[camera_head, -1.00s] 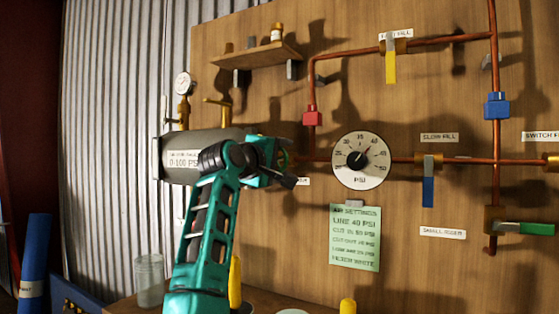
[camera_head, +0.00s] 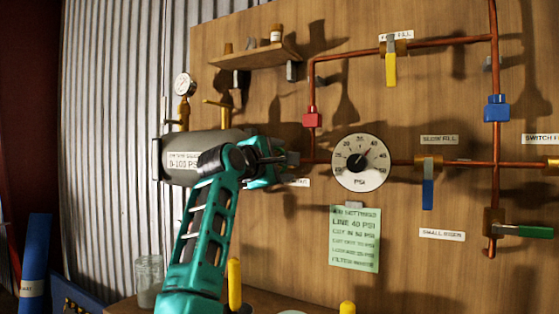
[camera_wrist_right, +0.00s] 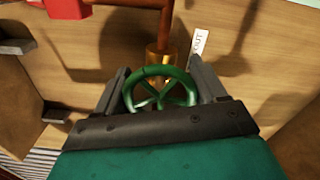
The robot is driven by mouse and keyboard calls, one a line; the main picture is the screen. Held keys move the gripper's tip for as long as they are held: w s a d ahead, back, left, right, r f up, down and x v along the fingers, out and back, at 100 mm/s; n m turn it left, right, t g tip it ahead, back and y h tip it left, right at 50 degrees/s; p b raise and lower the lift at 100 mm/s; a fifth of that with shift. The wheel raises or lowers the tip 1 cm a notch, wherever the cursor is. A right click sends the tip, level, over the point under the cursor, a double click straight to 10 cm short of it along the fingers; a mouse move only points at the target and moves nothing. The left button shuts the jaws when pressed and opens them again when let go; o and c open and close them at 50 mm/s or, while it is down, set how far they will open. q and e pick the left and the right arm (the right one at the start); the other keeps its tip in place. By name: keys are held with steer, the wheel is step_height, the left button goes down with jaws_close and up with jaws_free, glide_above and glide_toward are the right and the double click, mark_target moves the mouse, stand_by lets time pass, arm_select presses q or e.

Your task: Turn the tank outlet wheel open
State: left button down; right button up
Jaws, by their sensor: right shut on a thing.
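The tank outlet wheel (camera_wrist_right: 161,73) is a green spoked handwheel on a brass fitting (camera_wrist_right: 161,52), seen in the right wrist view. My right gripper (camera_wrist_right: 159,80) has one dark finger on each side of its rim and is shut on it. In the head view my right gripper (camera_head: 285,158) is at the right end of the grey tank (camera_head: 190,172) and hides the wheel. How far the wheel has turned cannot be told. My left gripper is not in view.
A round PSI gauge (camera_head: 362,145) is just right of my right gripper. Copper pipes with a red block (camera_head: 312,118), a yellow lever (camera_head: 391,70) and a blue lever (camera_head: 428,193) run over the wooden board. A shelf (camera_head: 256,55) is above, a glass jar (camera_head: 149,281) below.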

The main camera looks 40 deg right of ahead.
steer(key=shift+n, duration=0.6)
steer(key=o, duration=1)
steer(key=shift+a, duration=0.15)
steer(key=v, duration=1.2)
steer(key=shift+s+a, duration=0.1)
steer(key=shift+a, duration=0.25)
